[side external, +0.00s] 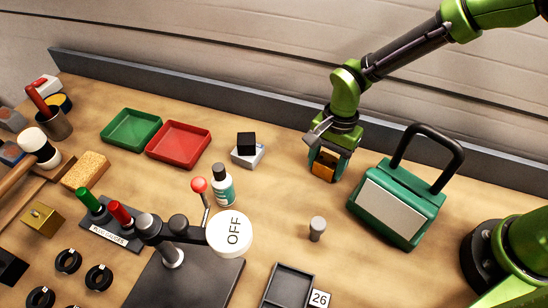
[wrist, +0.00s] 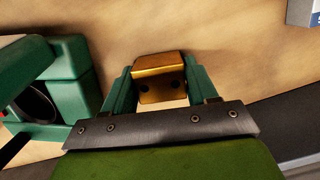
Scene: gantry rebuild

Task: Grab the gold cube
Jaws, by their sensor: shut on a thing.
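My gripper (side external: 325,162) is shut on a gold block (side external: 329,167), low over the bench in the side external view. The wrist view shows this gold block (wrist: 158,84) between the two green fingers of my gripper (wrist: 160,72), with dark round holes in its near face. I cannot tell if it touches the bench. Another gold cube (side external: 42,219), brassy with a dark hole in its top, stands at the far left of the side external view, well away from my gripper.
A green case with a black handle (side external: 397,205) stands right of my gripper. To the left are a black cube on a grey block (side external: 246,152), a red tray (side external: 178,146) and a green tray (side external: 131,132). A small grey peg (side external: 317,228) stands in front. A low grey wall (side external: 220,105) runs behind.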

